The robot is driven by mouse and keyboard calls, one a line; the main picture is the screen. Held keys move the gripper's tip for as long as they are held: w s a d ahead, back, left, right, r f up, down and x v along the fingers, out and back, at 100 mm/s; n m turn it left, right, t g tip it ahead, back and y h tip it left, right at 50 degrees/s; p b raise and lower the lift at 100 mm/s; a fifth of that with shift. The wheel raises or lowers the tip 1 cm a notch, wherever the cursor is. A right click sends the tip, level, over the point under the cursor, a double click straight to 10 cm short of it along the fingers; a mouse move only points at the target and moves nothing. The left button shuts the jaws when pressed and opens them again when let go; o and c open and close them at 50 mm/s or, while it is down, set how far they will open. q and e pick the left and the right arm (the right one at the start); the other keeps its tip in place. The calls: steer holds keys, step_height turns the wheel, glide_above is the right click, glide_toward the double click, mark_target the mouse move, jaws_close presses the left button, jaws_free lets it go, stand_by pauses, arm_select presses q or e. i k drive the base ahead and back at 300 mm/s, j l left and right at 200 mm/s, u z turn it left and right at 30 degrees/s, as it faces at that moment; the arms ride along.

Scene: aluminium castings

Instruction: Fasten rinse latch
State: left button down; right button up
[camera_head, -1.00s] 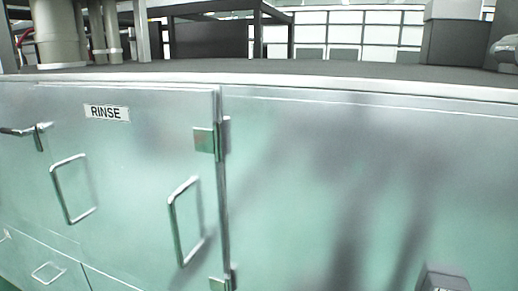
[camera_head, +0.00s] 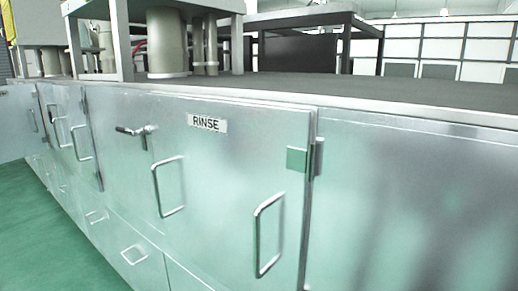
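The rinse door (camera_head: 225,185) is a metal cabinet panel with a white "RINSE" label (camera_head: 206,123) near its top. The rinse latch (camera_head: 136,131) is a small metal lever at the door's upper left, with its handle pointing left, roughly level. I cannot tell whether it is engaged. The door carries two upright bar handles, one on the left (camera_head: 169,188) and one on the right (camera_head: 268,235). A hinge (camera_head: 303,158) sits at its right edge. The door looks flush or nearly flush with the cabinet front. Neither gripper is in view.
More doors with bar handles (camera_head: 76,143) run along the cabinet to the left, and one panel at the far left (camera_head: 18,122) stands out from the front. Lower drawers have handles (camera_head: 134,254). Green floor (camera_head: 40,230) is free at the lower left. A dark countertop (camera_head: 400,96) lies above.

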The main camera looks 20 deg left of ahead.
mark_target(142, 132)
steer(key=u, duration=1.35)
